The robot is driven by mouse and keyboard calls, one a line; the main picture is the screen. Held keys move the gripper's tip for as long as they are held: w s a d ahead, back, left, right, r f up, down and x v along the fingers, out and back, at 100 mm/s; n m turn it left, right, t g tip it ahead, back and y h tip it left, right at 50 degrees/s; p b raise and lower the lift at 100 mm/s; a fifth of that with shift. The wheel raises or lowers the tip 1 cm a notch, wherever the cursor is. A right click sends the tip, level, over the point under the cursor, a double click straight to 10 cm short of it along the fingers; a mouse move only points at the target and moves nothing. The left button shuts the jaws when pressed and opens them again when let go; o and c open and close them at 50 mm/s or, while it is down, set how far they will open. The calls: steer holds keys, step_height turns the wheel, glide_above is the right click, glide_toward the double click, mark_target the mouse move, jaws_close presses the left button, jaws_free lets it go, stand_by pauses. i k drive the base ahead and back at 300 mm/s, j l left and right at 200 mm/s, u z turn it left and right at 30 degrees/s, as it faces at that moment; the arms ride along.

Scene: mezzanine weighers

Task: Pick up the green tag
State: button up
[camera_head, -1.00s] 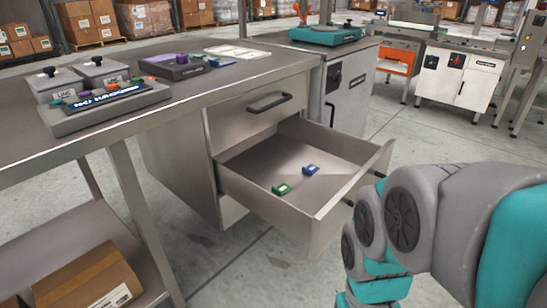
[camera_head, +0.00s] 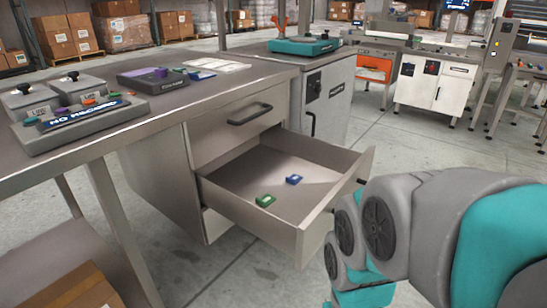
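The green tag (camera_head: 265,201) is a small green block with a pale face. It lies on the floor of the open drawer (camera_head: 262,221), toward the drawer's front left. A small blue tag (camera_head: 294,179) lies in the same drawer, a little behind and to the right of it. My grey and teal arm fills the lower right, to the right of the drawer. My gripper is outside the picture, so whether it is open or shut is hidden.
The metal desk (camera_head: 205,95) carries a grey box with a dark blue label (camera_head: 85,116), small weights and a dark tray. A white cabinet (camera_head: 330,100) with a teal scale (camera_head: 305,44) stands behind the drawer. A cardboard box (camera_head: 72,290) sits on the lower shelf.

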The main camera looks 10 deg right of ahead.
mark_target(267, 199)
steer(key=i+l+u, duration=0.1)
steer(key=u, duration=0.35)
steer(key=i+l+u, duration=0.1)
steer(key=l+u, duration=0.15)
steer(key=u, duration=0.2)
steer(key=l+u, duration=0.2)
steer(key=u, duration=0.25)
steer(key=l+u, duration=0.25)
steer(key=u, duration=0.2)
steer(key=l+u, duration=0.1)
steer(key=l, duration=0.3)
steer(key=k+l+u, duration=0.1)
steer(key=l, duration=0.25)
steer(key=k+l+u, duration=0.1)
steer(key=l, duration=0.3)
steer(key=k+l+u, duration=0.1)
steer(key=l, duration=0.25)
steer(key=i+j+z, duration=0.15)
